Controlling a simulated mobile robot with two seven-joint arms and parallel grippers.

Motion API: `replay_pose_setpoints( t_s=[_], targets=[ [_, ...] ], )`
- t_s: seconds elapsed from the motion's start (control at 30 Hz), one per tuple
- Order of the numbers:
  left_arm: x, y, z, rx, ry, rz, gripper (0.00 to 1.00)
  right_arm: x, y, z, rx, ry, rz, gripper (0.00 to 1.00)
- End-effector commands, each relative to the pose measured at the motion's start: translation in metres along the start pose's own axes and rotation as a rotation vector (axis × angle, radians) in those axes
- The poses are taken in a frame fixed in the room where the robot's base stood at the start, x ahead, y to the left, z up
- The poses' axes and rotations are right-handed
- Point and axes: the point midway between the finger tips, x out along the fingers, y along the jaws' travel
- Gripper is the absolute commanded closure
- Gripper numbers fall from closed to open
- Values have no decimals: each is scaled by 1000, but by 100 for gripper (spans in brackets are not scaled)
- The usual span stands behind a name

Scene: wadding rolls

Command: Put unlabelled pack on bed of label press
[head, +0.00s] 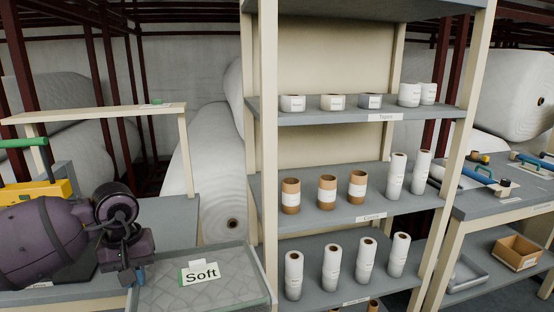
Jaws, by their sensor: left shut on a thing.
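My left gripper (138,278) is low at the left, its fingers pointing down beside the left edge of the tray with the "Soft" card. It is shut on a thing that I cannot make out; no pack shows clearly. A yellow machine with a green handle (38,193), which looks like the label press, stands on the bench at the far left. My arm hides much of it, and its bed cannot be told clearly. My right gripper is not in view.
The clear-walled tray (262,284) with a "Soft" card (200,273) is right of my gripper. A shelf rack (330,213) with several rolls stands mid-view. A cream frame (100,112) rises over the left bench. A right-hand table (500,203) holds blue-handled tools.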

Motion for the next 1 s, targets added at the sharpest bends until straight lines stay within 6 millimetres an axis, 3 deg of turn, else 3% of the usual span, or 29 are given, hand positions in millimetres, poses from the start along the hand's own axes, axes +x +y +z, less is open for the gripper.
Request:
replay_pose_setpoints(
  t_s=[0.2, 0.4, 1.0],
  targets=[
    [29, 32, 49, 262, -1, 1, 100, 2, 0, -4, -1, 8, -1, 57],
    [46, 48, 79, 339, -2, 2, 100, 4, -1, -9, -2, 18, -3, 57],
    [52, 53, 87, 355, 2, -1, 100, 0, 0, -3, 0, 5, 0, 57]
  ],
)
